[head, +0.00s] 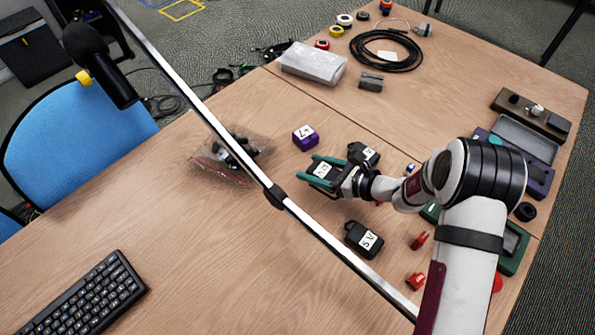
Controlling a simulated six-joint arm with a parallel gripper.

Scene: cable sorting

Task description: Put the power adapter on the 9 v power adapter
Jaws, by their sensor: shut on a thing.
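My gripper (313,169) has green fingers and is shut on a black power adapter (322,171) with a white label, near the middle of the table. Another black power adapter (364,153) with a white label lies just behind it to the right, close to the gripper. A third black adapter (363,238), whose label seems to read 5 V, lies nearer the front. The labels on the held adapter and the one behind it are too small to read surely, so I cannot tell which is 9 V. Whether the held adapter touches anything below is unclear.
A purple labelled block (305,138) lies just left of the gripper. A clear bag (230,155) of dark parts lies further left. A metal bar (240,155) crosses the view. Red parts (416,281) lie at right; a keyboard (90,301) is at front left. The front middle table is clear.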

